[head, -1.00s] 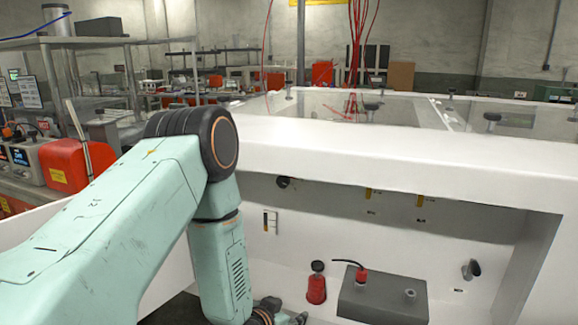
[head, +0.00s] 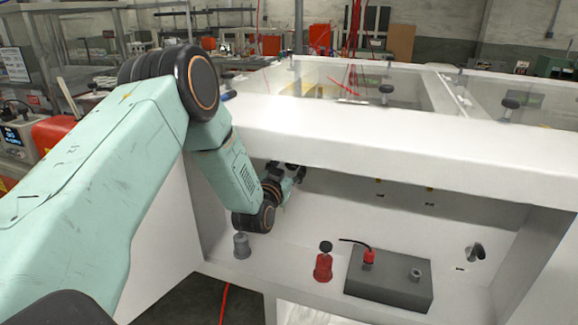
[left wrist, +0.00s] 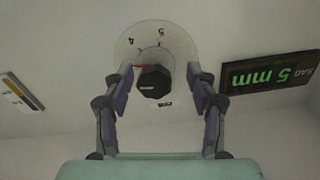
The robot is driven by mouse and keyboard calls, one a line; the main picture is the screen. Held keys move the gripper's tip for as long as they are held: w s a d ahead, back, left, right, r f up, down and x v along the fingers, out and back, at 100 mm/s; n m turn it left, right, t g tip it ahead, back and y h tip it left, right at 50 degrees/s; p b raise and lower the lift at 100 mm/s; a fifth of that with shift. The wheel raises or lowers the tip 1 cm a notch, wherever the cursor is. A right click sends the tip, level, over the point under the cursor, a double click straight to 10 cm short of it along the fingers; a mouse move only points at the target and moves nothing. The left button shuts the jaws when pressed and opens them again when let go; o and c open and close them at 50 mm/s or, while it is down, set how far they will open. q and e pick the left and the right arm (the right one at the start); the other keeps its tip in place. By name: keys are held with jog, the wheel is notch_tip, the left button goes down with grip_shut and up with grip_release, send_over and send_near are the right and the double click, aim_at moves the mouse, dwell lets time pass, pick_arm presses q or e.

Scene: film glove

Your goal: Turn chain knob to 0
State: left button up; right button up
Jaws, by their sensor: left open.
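In the left wrist view a black faceted knob (left wrist: 153,82) sits on a pale round dial (left wrist: 180,37) with numbers at its top, among them what look like 4 and 5. A small red mark shows beside the knob's upper left. My left gripper (left wrist: 159,71) is open, with one finger on each side of the knob and a gap to it on both sides. In the head view my left gripper (head: 289,181) is inside the white recess, close to the dark knob (head: 302,172) on the back wall. My right gripper is out of view.
A dark display (left wrist: 268,73) with green text, seemingly "SAG 5 mm", is right of the dial. A red-based knob (head: 323,266), a grey box (head: 388,284) and another dark knob (head: 475,251) are in the recess. The white top beam (head: 400,140) overhangs it.

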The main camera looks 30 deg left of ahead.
pick_arm(q)
jog(key=shift+w+d, duration=0.1)
jog(key=shift+w, duration=0.25)
jog(key=shift+w+d+r, duration=0.15)
jog(key=shift+d+r, duration=0.2)
jog(key=shift+d, duration=0.1)
jog(key=shift+a+f, duration=0.1)
jog(key=shift+a, duration=0.2)
jog(key=shift+a+f, duration=0.15)
jog(key=shift+a, duration=0.1)
jog(key=shift+c, duration=1.2)
jog(key=shift+d, duration=0.4)
jog(key=c, duration=0.5)
jog(key=shift+a, duration=0.2)
jog(key=shift+c, duration=1.3)
jog(key=shift+d, duration=0.1)
jog(key=shift+c, duration=0.9)
